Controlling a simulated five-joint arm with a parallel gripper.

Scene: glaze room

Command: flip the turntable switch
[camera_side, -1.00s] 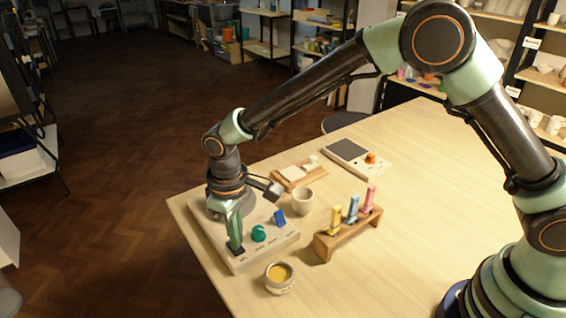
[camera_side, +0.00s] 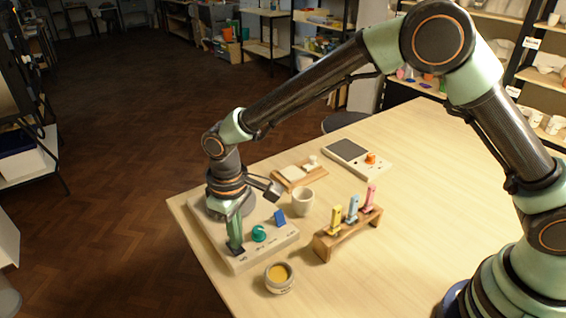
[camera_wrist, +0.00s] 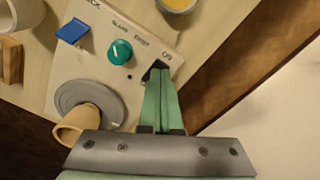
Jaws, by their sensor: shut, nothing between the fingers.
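The pale control box (camera_side: 213,236) lies at the table's left corner. My gripper (camera_side: 236,246) is shut and points down, its tips at a black switch (camera_side: 239,253) near the box's front corner. In the wrist view the shut green fingers (camera_wrist: 160,72) reach the black switch (camera_wrist: 154,66) beside the word "ON". The fingers cover much of the switch, so I cannot tell its position or whether they touch it. The grey turntable disc (camera_wrist: 72,92) bears a tan piece (camera_wrist: 85,124).
A teal knob (camera_side: 259,233) and a blue flap (camera_side: 280,217) are on the box close by. A yellow-filled jar (camera_side: 279,278), a white cup (camera_side: 302,201) and a wooden rack (camera_side: 343,238) with coloured pieces stand around it. The table's right side is clear.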

